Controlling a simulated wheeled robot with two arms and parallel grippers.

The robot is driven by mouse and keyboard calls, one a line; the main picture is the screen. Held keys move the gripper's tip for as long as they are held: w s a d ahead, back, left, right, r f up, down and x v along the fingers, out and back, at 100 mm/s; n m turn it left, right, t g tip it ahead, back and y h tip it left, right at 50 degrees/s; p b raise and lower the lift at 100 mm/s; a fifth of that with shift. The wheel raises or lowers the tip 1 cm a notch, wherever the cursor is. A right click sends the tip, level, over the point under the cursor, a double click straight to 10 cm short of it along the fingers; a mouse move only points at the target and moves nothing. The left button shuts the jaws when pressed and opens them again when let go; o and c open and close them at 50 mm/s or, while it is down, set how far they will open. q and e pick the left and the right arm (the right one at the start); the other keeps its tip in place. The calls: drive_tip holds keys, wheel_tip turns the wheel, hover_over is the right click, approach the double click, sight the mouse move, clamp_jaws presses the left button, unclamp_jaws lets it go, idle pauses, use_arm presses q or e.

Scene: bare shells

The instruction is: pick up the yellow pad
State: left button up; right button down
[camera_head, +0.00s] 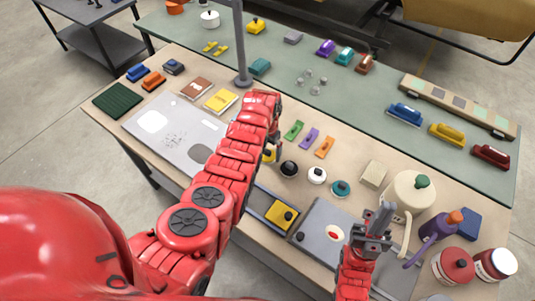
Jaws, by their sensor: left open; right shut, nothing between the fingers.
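The yellow pad (221,100) lies flat on the near table, beside a brown pad (196,89) and behind the grey panel. It looks like a thin block with a pale edge. My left arm reaches across the table just right of it. My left gripper (272,140) is mostly hidden behind that arm, right of and nearer than the yellow pad; it is open. My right gripper (380,222) is shut and empty, pointing up over the front right of the table, far from the pad.
A grey panel (165,128) and a dark green mat (117,100) lie left. A grey post (241,50) stands behind the pad. Several coloured blocks and round knobs sit right of my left arm.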

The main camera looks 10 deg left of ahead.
use_arm(q)
drive_tip(key=shift+w+f, duration=0.1)
drive_tip(key=shift+f, duration=0.15)
drive_tip(key=shift+c, duration=0.3)
drive_tip(key=c, duration=1.2)
